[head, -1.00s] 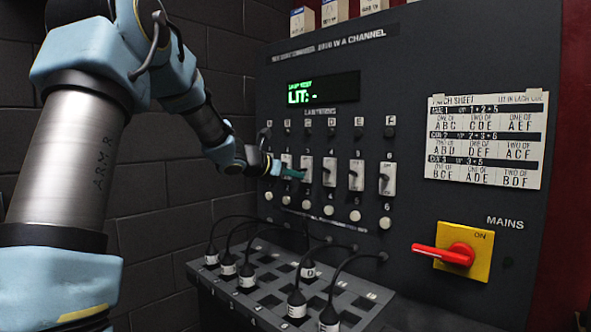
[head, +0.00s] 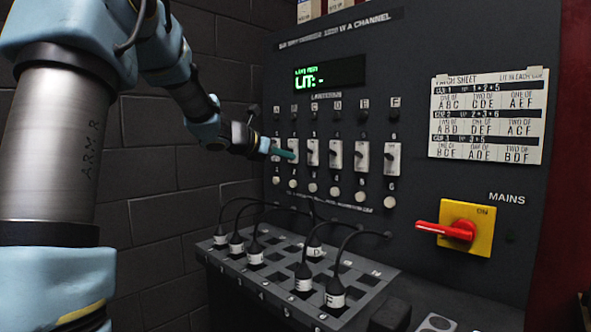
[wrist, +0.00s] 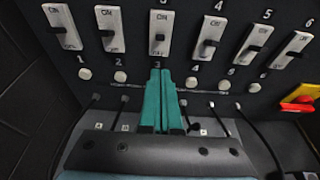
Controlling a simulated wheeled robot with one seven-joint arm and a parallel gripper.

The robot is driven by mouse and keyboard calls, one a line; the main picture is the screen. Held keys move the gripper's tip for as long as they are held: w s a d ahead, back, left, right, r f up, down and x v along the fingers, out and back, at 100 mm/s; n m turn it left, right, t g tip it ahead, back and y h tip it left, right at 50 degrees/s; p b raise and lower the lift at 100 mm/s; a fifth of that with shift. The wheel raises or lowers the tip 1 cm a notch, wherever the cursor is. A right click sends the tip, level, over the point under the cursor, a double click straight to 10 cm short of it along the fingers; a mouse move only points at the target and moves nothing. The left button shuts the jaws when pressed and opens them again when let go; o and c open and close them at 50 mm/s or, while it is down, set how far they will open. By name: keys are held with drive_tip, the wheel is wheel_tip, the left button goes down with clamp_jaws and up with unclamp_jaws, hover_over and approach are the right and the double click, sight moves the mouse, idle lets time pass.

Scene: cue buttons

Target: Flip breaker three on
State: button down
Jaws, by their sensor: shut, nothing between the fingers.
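Breaker three (wrist: 160,32) is a white switch with a dark lever, third from left in the row. Its lever sits a little below the middle of the plate; "ON" is printed at the top. In the head view breaker three (head: 312,153) stands just right of my fingertips. My gripper (wrist: 160,72) has teal fingers, shut together and empty, with tips just below breaker three by its number. In the head view my gripper (head: 294,156) overlaps breaker two's place. I cannot tell whether the tips touch the panel.
Breaker two (wrist: 108,28) and breaker four (wrist: 209,38) stand close on either side. Below are white round buttons and a patch tray (head: 270,262) with cabled plugs. The red mains handle (head: 446,231) is at right. The display (head: 330,75) reads "LIT: -".

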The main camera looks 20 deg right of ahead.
drive_tip(key=shift+s+a+r, duration=0.35)
drive_tip(key=shift+a+r, duration=0.25)
drive_tip(key=shift+s+a+r, duration=0.3)
drive_tip(key=shift+a+r, duration=0.25)
drive_tip(key=s+a+f+m+g+y, duration=0.1)
drive_tip(key=s+a+f+m+y, duration=0.1)
drive_tip(key=s+a+f+m, duration=0.35)
drive_tip(key=s+a+f+m+g+y, duration=0.1)
drive_tip(key=s+a+f+m+y, duration=0.15)
drive_tip(key=f, duration=0.55)
drive_tip(key=s+a+f+m+g+y, duration=0.1)
drive_tip(key=s+a+f+m+y, duration=0.25)
drive_tip(key=a+f, duration=0.2)
drive_tip(key=s+a+f+m+g+y, duration=0.2)
drive_tip(key=s+a+f+m+y, duration=0.2)
drive_tip(key=s+a+f+m, duration=0.7)
drive_tip(key=s+a+m, duration=0.2)
drive_tip(key=shift+s+a+y, duration=0.3)
drive_tip(key=shift+s+a, duration=0.1)
drive_tip(key=c, duration=1.6)
unclamp_jaws()
drive_tip(key=shift+m, duration=0.25)
